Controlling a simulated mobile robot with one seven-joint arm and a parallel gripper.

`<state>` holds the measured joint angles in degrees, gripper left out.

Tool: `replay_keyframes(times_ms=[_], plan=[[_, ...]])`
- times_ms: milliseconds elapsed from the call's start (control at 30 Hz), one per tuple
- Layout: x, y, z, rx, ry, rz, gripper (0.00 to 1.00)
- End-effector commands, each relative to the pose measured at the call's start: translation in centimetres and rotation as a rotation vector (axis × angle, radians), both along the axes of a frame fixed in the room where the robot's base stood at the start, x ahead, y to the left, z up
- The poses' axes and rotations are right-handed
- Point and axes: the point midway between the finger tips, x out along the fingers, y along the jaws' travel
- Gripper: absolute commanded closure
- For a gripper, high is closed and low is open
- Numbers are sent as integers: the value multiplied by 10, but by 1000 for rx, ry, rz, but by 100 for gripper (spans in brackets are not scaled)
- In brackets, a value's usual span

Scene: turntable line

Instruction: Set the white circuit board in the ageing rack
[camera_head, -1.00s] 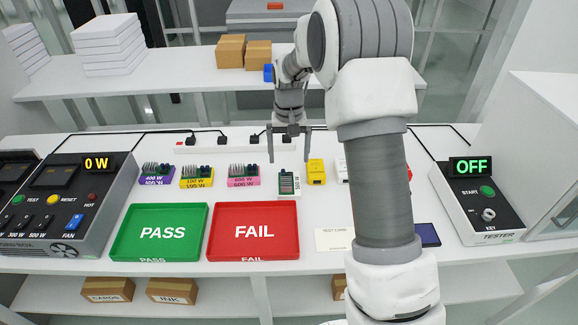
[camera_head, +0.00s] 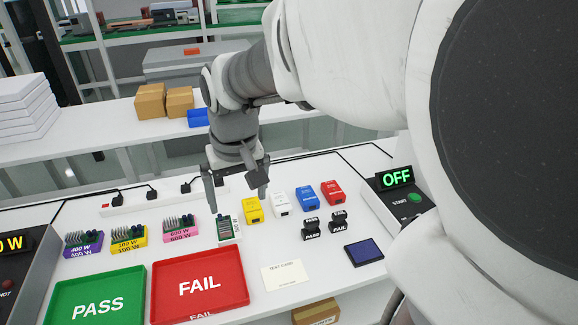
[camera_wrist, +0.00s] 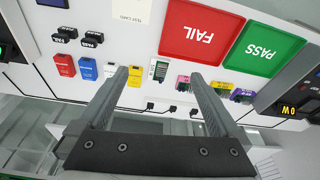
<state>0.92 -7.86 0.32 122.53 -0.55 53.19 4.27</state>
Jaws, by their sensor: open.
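A small white piece with a dark green face (camera_head: 228,228) lies on the white table, just right of the pink board; it looks like the white circuit board, but its detail is too small to be sure. It also shows in the wrist view (camera_wrist: 159,70), between my fingertips in the picture. My gripper (camera_head: 240,202) is open and empty, pointing down above it, apart from it. Its two fingers also show in the wrist view (camera_wrist: 158,74). Shelving with green decks (camera_head: 100,40) stands at the back left; I cannot tell whether it is the ageing rack.
Purple (camera_head: 84,243), yellow (camera_head: 128,238) and pink (camera_head: 181,229) boards stand left. Yellow (camera_head: 253,210), white (camera_head: 279,204), blue (camera_head: 307,198) and red (camera_head: 332,193) blocks stand right. The PASS (camera_head: 98,305) and FAIL (camera_head: 199,286) trays lie in front.

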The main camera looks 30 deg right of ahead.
Motion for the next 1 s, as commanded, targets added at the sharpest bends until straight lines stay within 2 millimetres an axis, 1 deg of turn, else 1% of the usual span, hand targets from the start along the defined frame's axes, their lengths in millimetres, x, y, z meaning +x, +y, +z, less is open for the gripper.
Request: replay_keyframes(times_ms=[33, 133, 300, 400, 533, 567, 633, 700, 767, 867, 1000], plan=[[-19, 4, 37, -5, -115, 16, 0], [-48, 4, 42, -9, -157, 32, 0], [-91, 4, 42, -16, -223, 53, 0], [-110, 5, 38, -18, -251, 64, 0], [-124, 5, 33, -18, -272, 74, 0], [-126, 5, 32, -18, -275, 75, 4], [-127, 5, 32, -18, -277, 77, 16], [-124, 6, 34, -15, -271, 75, 25], [-117, 6, 36, -10, -259, 71, 25], [-98, 6, 44, 3, -225, 61, 25], [-63, 6, 52, 23, -171, 38, 25]])
